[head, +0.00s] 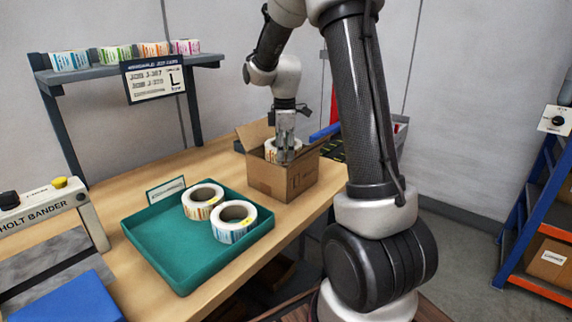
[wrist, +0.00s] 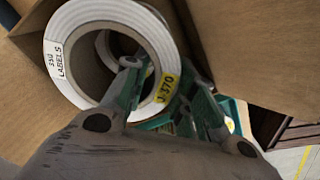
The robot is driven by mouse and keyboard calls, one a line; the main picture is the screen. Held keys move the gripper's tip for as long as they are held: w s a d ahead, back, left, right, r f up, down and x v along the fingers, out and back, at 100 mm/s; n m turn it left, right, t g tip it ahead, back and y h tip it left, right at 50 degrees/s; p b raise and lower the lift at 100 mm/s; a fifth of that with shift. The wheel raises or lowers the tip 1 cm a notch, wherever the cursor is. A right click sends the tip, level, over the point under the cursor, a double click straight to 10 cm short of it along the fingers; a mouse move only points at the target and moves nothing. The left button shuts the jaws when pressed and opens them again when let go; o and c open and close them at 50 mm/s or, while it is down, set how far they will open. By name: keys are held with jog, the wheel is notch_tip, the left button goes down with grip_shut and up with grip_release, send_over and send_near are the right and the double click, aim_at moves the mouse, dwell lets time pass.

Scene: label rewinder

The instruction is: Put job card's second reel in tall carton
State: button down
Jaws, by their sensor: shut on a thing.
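My gripper (head: 286,146) points down into the mouth of an open brown carton (head: 268,181) on the bench. It is shut on a white label reel (head: 270,151), which sits partly below the carton's rim. In the wrist view the reel (wrist: 67,32) shows a "350 LABELS" sticker and a yellow tag that appears to read J-370. The teal fingers (wrist: 168,95) grip the reel's ring, one at the core hole and one outside. Whether the reel touches the carton floor is hidden. The job card (head: 154,80) hangs from the shelf; its small print is hard to read.
Several reels line the shelf (head: 100,72). A bander (head: 45,208) stands at left. The carton's raised flaps (head: 255,133) are close to my gripper.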

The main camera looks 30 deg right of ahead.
aim_at(284, 164)
jog(key=shift+f, duration=2)
jog(key=shift+a+f, duration=0.1)
jog(key=shift+f, duration=0.3)
jog(key=c, duration=1.2)
grip_release()
jog(key=shift+o, duration=0.2)
